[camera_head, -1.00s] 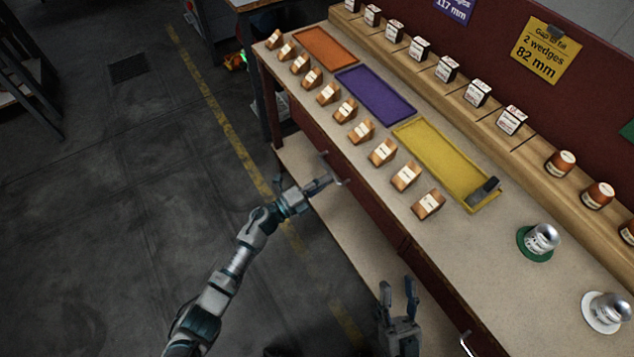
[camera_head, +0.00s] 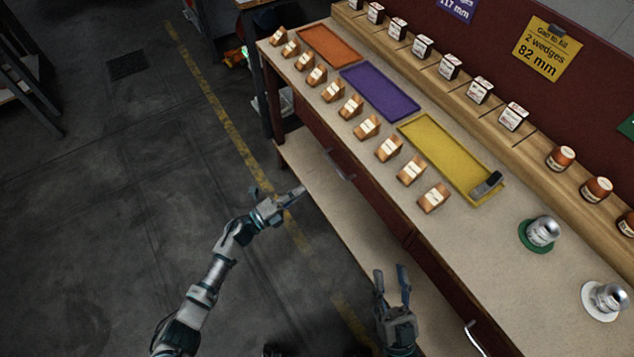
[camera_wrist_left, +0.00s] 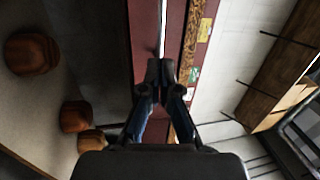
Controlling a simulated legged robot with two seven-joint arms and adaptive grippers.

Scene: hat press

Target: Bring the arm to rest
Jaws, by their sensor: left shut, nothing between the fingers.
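My left gripper (camera_head: 299,191) is shut and empty, over the floor in front of the bench's front edge. Its fingertips also meet in the left wrist view (camera_wrist_left: 160,68), with nothing between them. My right gripper (camera_head: 391,274) has its two fingers apart and empty, low in front of the bench near the bottom of the head view. Neither gripper visibly touches the bench top (camera_head: 490,235) or anything on it.
Several wooden wedges (camera_head: 389,148) stand along the bench's front edge. Behind them lie an orange tray (camera_head: 329,46), a purple tray (camera_head: 380,92) and a yellow tray (camera_head: 445,155) with a dark block (camera_head: 487,185). Drawer handles (camera_head: 474,338) stick out. The floor at left is clear.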

